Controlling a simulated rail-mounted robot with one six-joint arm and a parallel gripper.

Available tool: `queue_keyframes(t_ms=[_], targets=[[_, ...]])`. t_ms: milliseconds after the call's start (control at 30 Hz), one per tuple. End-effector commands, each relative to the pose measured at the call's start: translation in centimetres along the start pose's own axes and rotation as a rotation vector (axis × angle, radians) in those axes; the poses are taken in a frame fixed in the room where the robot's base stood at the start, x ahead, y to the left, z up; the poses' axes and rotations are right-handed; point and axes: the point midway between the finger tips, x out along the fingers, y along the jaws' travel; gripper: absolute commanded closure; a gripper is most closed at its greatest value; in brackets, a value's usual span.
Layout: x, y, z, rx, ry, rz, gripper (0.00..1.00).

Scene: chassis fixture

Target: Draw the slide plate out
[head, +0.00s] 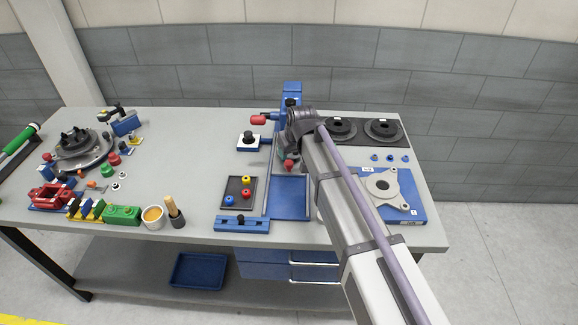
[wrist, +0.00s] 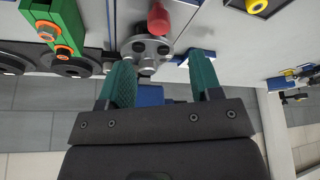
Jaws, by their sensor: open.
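My gripper (wrist: 160,62) shows two teal fingers spread apart in the wrist view, with nothing held between them. Beyond the fingertips is a round grey metal piece (wrist: 146,52) with holes, and a red knob (wrist: 158,19) above it. A blue surface (wrist: 150,95) shows between the fingers. In the head view my arm reaches over the blue fixture (head: 291,88) and hides part of it. A red knob (head: 289,165) shows just below my wrist. A flat blue plate (head: 290,198) lies at the fixture's front; I cannot tell if this is the slide plate.
Left of the fixture are a dark tray (head: 232,201) with coloured parts and a block with a black knob (head: 248,141). A red handle (head: 258,120) sticks out left. Black discs (head: 383,130) and a blue board (head: 415,207) are right. Bare tabletop lies left of centre.

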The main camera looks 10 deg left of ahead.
Motion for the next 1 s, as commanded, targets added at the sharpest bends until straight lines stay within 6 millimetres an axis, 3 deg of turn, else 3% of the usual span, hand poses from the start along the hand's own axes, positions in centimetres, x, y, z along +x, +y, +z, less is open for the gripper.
queue_keyframes(t_ms=[33,100,333,667,1000], targets=[[2.0,0.0,0.3,0.000,0.000,0.000,0.41],[3.8,0.0,0.4,0.001,-0.001,0.000,0.41],[8.8,0.0,0.4,0.002,-0.001,0.000,0.41],[9.0,0.1,0.1,0.002,-0.002,0.000,0.41],[9.0,0.1,0.1,0.002,-0.002,0.000,0.74]])
